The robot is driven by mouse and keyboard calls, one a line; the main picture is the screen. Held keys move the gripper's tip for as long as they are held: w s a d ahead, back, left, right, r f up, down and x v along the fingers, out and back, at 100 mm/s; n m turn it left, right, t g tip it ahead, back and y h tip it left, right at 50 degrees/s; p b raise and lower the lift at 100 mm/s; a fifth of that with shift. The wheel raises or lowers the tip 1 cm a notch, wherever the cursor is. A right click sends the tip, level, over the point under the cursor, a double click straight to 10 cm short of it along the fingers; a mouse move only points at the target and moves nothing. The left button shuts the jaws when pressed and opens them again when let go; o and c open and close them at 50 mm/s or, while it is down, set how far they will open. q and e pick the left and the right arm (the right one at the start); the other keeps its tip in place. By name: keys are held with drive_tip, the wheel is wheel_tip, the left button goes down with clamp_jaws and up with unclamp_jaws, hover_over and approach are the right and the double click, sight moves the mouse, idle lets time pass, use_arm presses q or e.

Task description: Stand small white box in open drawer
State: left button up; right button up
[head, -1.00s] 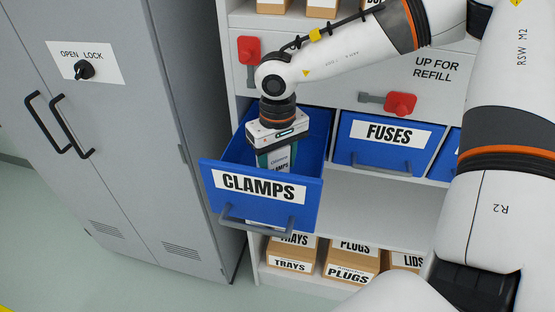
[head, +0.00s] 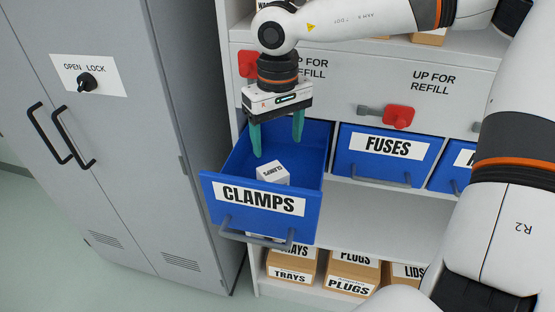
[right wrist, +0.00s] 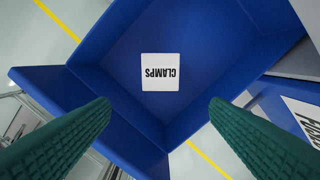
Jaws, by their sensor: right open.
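The small white box (head: 272,173), lettered CLAMPS, stands inside the open blue CLAMPS drawer (head: 229,203), a little behind its front panel. In the right wrist view the box (right wrist: 160,72) shows its lettered top, with blue drawer floor (right wrist: 205,60) around it. My right gripper (head: 278,148) is above the drawer, its green fingers wide apart and pointing down. It is empty and clear of the box. In the right wrist view the fingers (right wrist: 160,108) flank the lower part of the picture. The box's lower part is hidden by the drawer front. My left gripper is out of view.
A closed blue FUSES drawer (head: 358,166) is to the right. Red latches (head: 398,117) sit on the white panels above. A grey cabinet (head: 150,150) stands close on the left. Cardboard boxes (head: 351,279) fill the lower shelf.

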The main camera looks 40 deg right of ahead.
wheel_tip(320, 180, up, 4)
drive_tip(key=shift+f, duration=0.15)
